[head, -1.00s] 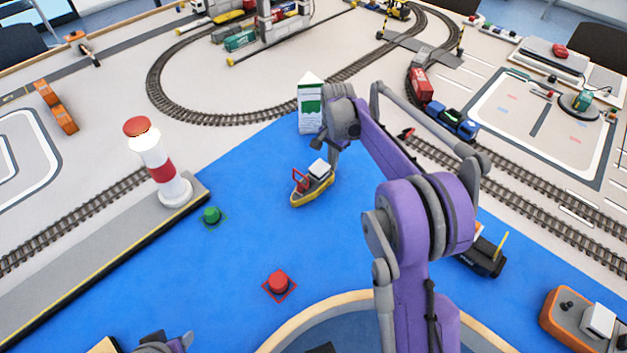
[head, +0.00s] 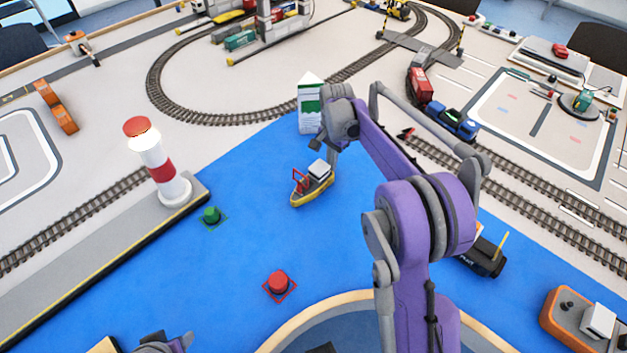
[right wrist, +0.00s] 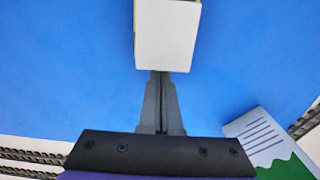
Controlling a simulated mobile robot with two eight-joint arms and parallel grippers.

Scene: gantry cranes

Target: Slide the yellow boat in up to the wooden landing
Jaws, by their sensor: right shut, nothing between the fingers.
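The yellow boat (head: 312,194) sits upright on the blue water sheet, with a red frame at its left end and a white cabin at its right end. My right gripper (head: 331,158) is shut and empty, right behind the cabin end. In the right wrist view, the closed fingertips (right wrist: 158,76) meet the edge of the white cabin (right wrist: 166,38); I cannot tell whether they touch it. A tan, wood-coloured piece (head: 104,346) shows at the bottom left edge, mostly cut off; I cannot tell whether it is the landing.
A green buoy (head: 211,215) and a red buoy (head: 278,283) stand on the blue sheet. A red-and-white lighthouse (head: 158,165) stands on the grey quay at left. A green-and-white carton (head: 309,105) stands behind the boat. A black boat (head: 482,258) lies at right.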

